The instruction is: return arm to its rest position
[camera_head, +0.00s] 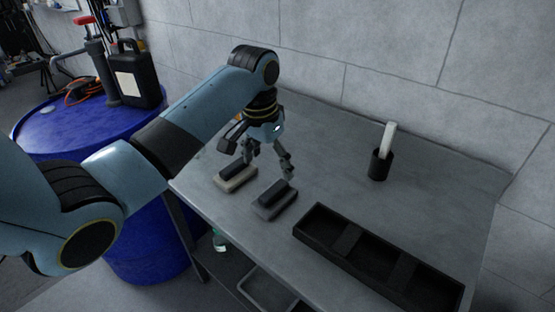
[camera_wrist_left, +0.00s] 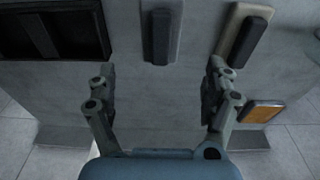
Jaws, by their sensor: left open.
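My left arm (camera_head: 190,112) reaches in from the left over the grey table (camera_head: 330,170). My left gripper (camera_head: 268,170) points down with its fingers apart and nothing between them. In the left wrist view the gripper (camera_wrist_left: 160,100) is also open, with bare table between the fingers. A dark block on a grey base (camera_head: 274,199) lies just below and in front of the gripper. A dark block on a cream base (camera_head: 235,177) lies to its left, partly behind a finger. My right gripper is in neither view.
A black compartment tray (camera_head: 320,222) lies at the table's front right. A black cup (camera_head: 379,165) with a white-handled item stands further back. A blue drum (camera_head: 75,130) with a black jug (camera_head: 136,80) stands left. The table's back right is clear.

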